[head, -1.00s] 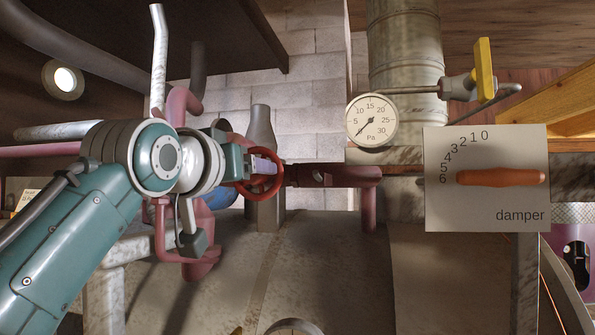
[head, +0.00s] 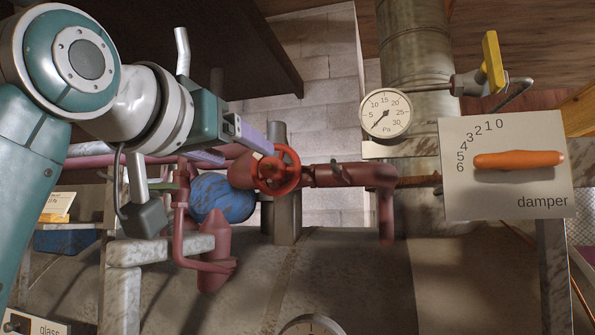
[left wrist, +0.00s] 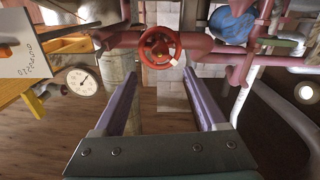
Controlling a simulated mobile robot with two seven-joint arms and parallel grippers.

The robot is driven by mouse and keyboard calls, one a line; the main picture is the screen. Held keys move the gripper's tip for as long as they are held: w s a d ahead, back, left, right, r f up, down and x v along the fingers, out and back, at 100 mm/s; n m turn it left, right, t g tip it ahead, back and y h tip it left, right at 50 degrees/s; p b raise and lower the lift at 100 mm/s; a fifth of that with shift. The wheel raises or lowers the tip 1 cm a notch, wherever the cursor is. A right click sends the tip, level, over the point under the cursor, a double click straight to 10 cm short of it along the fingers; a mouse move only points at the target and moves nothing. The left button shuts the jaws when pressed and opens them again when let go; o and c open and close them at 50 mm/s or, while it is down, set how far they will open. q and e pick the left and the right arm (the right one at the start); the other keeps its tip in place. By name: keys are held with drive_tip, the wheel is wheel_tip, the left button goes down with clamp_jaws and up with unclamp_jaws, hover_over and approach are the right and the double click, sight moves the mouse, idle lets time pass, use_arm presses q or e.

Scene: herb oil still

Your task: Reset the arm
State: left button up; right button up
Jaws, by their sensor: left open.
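My left gripper (head: 246,151) is open, its two lilac fingers apart with nothing between them. It points at the red handwheel (head: 277,174) on the red pipe from the upper left. In the left wrist view the gripper (left wrist: 160,73) has the handwheel (left wrist: 160,48) ahead, beyond the fingertips and centred between them; I see no contact. In the head view one fingertip overlaps the wheel's upper left in the picture. My right gripper is in neither view.
A damper plate (head: 508,196) with an orange handle (head: 519,160) stands at the right. A blue round body (head: 222,198) sits behind the red pipework, and red pipes crowd below my gripper.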

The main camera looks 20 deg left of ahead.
use_arm(q)
drive_tip(key=shift+s, duration=0.35)
drive_tip(key=s+f+m+g+p, duration=0.1)
drive_tip(key=s+f+g, duration=0.35)
drive_tip(key=f, duration=0.85)
drive_tip(key=s+f+g, duration=0.3)
drive_tip(key=s+f, duration=0.2)
drive_tip(key=f, duration=0.7)
drive_tip(key=s+f+g, duration=0.3)
drive_tip(key=s+f, duration=0.3)
drive_tip(key=s, duration=0.2)
drive_tip(key=s+f+m+g+p, duration=0.1)
drive_tip(key=s+f+g, duration=0.2)
drive_tip(key=s+f, duration=0.3)
drive_tip(key=s, duration=0.3)
drive_tip(key=shift+s+a+f+m, duration=0.2)
drive_tip(key=shift+f+m, duration=0.05)
drive_tip(key=shift+m, duration=0.05)
drive_tip(key=shift+g, duration=0.25)
